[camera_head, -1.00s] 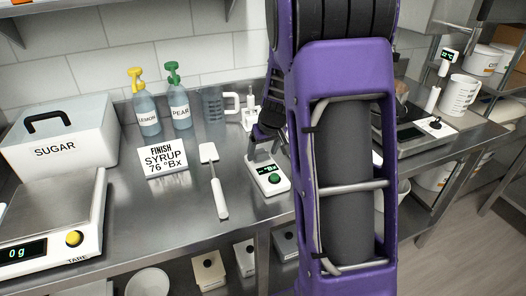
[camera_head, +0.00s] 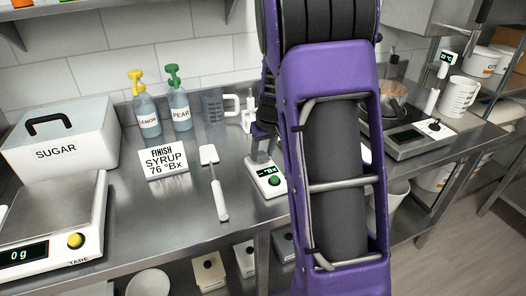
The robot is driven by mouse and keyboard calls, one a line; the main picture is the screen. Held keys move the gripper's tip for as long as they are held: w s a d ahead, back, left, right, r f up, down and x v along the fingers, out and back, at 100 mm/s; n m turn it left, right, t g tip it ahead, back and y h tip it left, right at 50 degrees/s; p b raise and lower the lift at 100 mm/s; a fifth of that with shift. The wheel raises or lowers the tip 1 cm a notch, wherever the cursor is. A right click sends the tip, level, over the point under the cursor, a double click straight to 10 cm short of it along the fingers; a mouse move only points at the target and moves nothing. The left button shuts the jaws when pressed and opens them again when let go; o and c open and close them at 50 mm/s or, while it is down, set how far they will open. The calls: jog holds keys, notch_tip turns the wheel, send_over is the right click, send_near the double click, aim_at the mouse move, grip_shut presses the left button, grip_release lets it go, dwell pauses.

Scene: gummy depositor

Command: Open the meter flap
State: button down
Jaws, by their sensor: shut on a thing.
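The meter (camera_head: 272,186) is a small white device with a dark display and a green button. It stands on the steel bench, just left of my purple arm. My gripper (camera_head: 261,157) is over the back end of the meter, with its grey fingers pointing down. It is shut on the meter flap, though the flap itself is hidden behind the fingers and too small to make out. My arm covers the area right of the meter.
Pump bottles (camera_head: 180,108), a clear jug (camera_head: 213,106) and a small white stand (camera_head: 248,115) are behind. A hot plate (camera_head: 420,138) stands on the right.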

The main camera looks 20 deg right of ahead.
jog(key=g, duration=0.1)
jog(key=w+r+g, duration=0.1)
jog(key=w+g+p, duration=0.1)
jog(key=g, duration=0.1)
jog(key=shift+r, duration=0.25)
jog(key=shift+w+r+g, duration=0.25)
jog(key=shift+w+g, duration=0.45)
jog(key=shift+g, duration=0.55)
jog(key=shift+w+r+g, duration=0.2)
jog(key=shift+w+g, duration=0.45)
jog(key=shift+g, duration=0.6)
jog(key=shift+w+g, duration=0.15)
jog(key=shift+g, duration=0.15)
jog(key=shift+c, duration=1.6)
grip_release()
